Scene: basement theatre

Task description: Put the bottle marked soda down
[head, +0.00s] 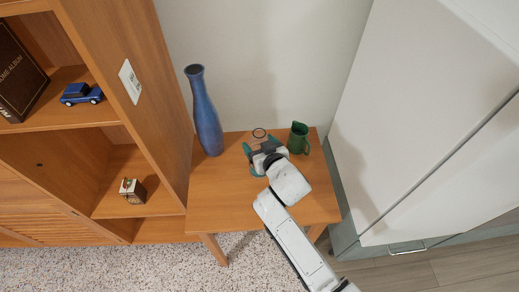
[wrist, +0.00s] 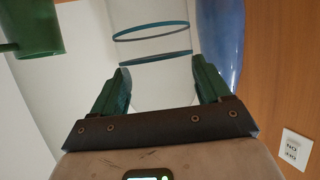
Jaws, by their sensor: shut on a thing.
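My gripper (head: 263,152) is over the small wooden table, and its green fingers also show in the wrist view (wrist: 161,78). They are shut on a clear vessel with thin blue bands (wrist: 152,48), which I take for the soda bottle. No marking on it can be read.
The wooden table (head: 221,185) has bare room at its front left. A tall blue vase (head: 207,115) stands at its back left. A green jug (head: 298,139) stands close right of my gripper. A wooden shelf unit (head: 165,75) is left, a white cabinet (head: 420,110) right.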

